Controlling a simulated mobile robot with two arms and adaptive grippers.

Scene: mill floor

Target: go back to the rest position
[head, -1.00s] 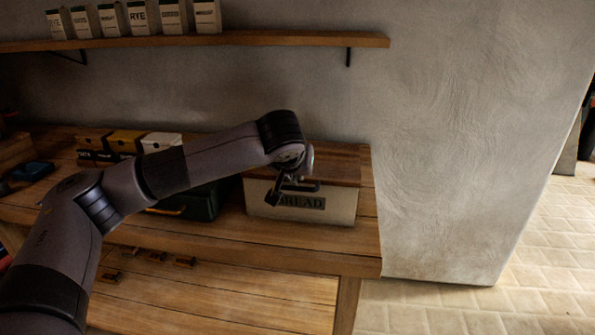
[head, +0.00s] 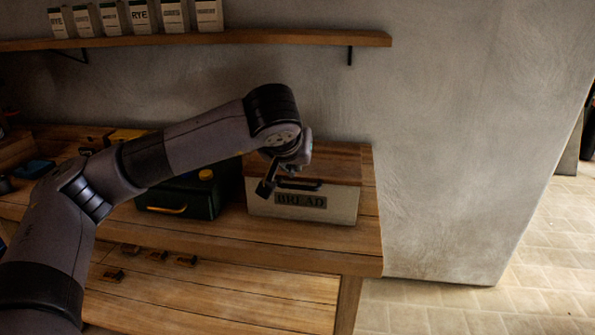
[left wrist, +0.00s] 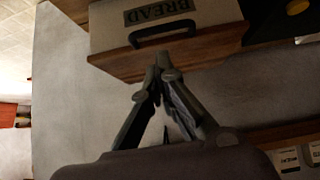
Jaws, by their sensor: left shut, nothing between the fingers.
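My left gripper (head: 268,186) is in the head view, in front of the left part of the bread box (head: 330,208). Its fingers are shut with nothing between them. In the left wrist view the left gripper's fingertips (left wrist: 162,72) meet just below the bread box's dark handle (left wrist: 163,33) in the picture. The box is cream with a wooden lid and a BREAD label, and it stands closed on the counter. I cannot tell whether the fingers touch it. My right gripper is in neither view.
The wooden counter (head: 260,238) ends at the right, with open tiled floor (head: 440,310) beyond. A dark green case (head: 205,197) stands left of the box. A wall shelf (head: 250,37) holds several labelled packets (head: 208,15) above.

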